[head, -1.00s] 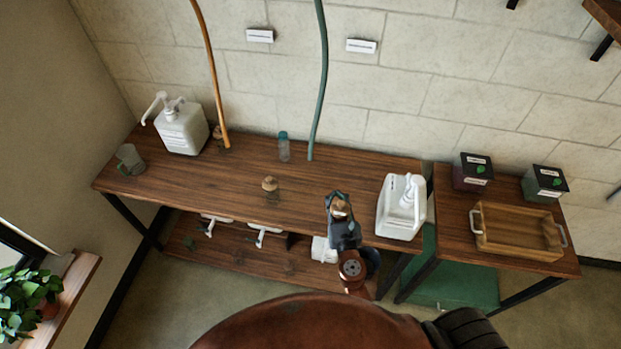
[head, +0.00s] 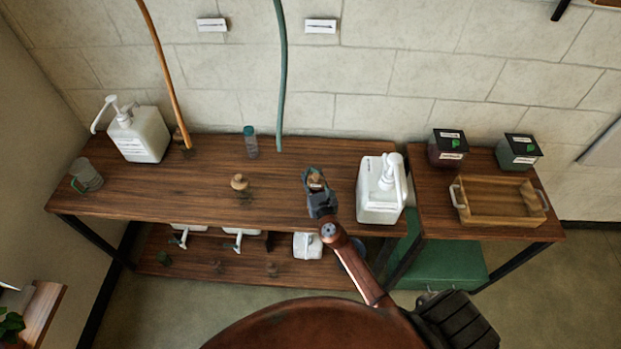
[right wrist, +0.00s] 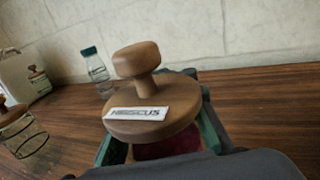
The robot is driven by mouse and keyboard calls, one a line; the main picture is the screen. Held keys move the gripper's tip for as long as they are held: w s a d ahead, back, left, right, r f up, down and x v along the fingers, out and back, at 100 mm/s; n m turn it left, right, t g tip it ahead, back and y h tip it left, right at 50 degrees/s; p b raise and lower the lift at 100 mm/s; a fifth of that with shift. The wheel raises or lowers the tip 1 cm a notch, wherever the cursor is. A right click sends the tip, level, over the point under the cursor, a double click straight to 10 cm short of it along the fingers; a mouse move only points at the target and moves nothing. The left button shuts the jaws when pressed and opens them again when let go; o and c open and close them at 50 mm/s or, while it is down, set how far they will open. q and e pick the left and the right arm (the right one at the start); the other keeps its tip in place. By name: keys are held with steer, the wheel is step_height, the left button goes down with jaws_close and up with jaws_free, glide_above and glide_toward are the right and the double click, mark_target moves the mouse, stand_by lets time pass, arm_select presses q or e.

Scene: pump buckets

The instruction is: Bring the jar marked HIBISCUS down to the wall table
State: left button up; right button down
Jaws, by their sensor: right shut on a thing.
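The HIBISCUS jar (right wrist: 155,128) has a round wooden lid with a knob and a white label; dark red shows below the lid. My right gripper (head: 319,192) is shut around it. In the head view the lid (head: 316,180) shows between the fingers, over the front part of the long wooden wall table (head: 210,207), left of a white pump bottle. I cannot tell whether the jar touches the tabletop. A second wooden-lidded jar (head: 239,182) stands on the table to the left. My left gripper is not in view.
A white pump bottle (head: 381,190) stands close on the right. Another pump bottle (head: 140,135), a glass mug (head: 86,175) and a small teal-capped bottle (head: 250,143) stand left. An orange hose (head: 165,70) and a green hose (head: 282,80) hang down. A side table holds a wooden tray (head: 497,219).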

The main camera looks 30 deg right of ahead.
step_height(320, 180, down, 2)
steer(key=shift+f, duration=0.1)
steer(key=shift+f+b, duration=0.1)
steer(key=shift+b, duration=0.2)
steer(key=c, duration=2.2)
jaws_free()
steer(key=shift+f, duration=0.1)
steer(key=o, duration=0.7)
steer(key=shift+c, duration=0.2)
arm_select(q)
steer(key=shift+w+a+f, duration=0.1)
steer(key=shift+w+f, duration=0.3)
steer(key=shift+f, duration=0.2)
